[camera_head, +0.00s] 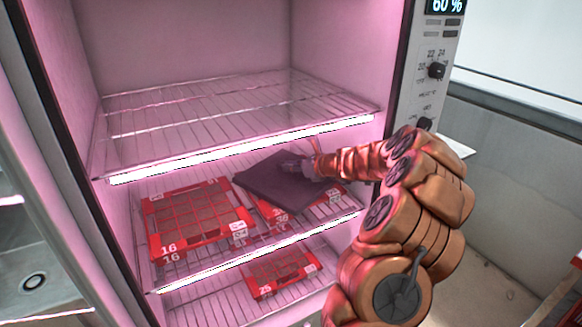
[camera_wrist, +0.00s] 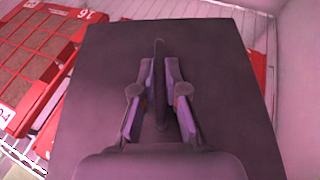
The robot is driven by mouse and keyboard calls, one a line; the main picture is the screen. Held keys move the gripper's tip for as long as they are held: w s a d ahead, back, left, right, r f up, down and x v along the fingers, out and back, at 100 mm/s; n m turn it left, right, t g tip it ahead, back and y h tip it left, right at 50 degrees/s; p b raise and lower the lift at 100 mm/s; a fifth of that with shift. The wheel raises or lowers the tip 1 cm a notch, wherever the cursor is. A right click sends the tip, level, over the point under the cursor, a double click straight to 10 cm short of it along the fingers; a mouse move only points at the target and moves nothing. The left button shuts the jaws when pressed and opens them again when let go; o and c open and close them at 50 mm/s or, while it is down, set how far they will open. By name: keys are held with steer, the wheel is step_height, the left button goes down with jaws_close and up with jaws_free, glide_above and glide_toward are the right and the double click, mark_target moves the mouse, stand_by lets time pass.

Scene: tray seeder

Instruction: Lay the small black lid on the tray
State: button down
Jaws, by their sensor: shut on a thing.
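The black lid (camera_head: 275,187) is a dark, flat, square plate. My gripper (camera_head: 300,168) is shut on its raised middle grip and holds it inside the cabinet, over the middle shelf. In the wrist view the lid (camera_wrist: 225,85) fills the centre, with the fingers (camera_wrist: 158,75) closed either side of a thin upright fin. A red tray (camera_head: 330,197) marked 36 lies beneath the lid, mostly hidden by it. I cannot tell whether the lid touches this tray. A red tray (camera_head: 149,215) marked 16, with brown square cells, lies uncovered to the left.
A wire shelf (camera_head: 240,108) with a bright front edge is above and empty. A red tray (camera_head: 254,290) marked 25 sits on the lower shelf. The cabinet's right side wall (camera_head: 345,55) and control panel (camera_head: 430,75) stand close to my arm.

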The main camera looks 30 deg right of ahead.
steer(key=c, duration=1.2)
jaws_free()
steer(key=shift+f, duration=0.1)
steer(key=v, duration=1.2)
steer(key=shift+a, duration=0.1)
steer(key=shift+s, duration=0.1)
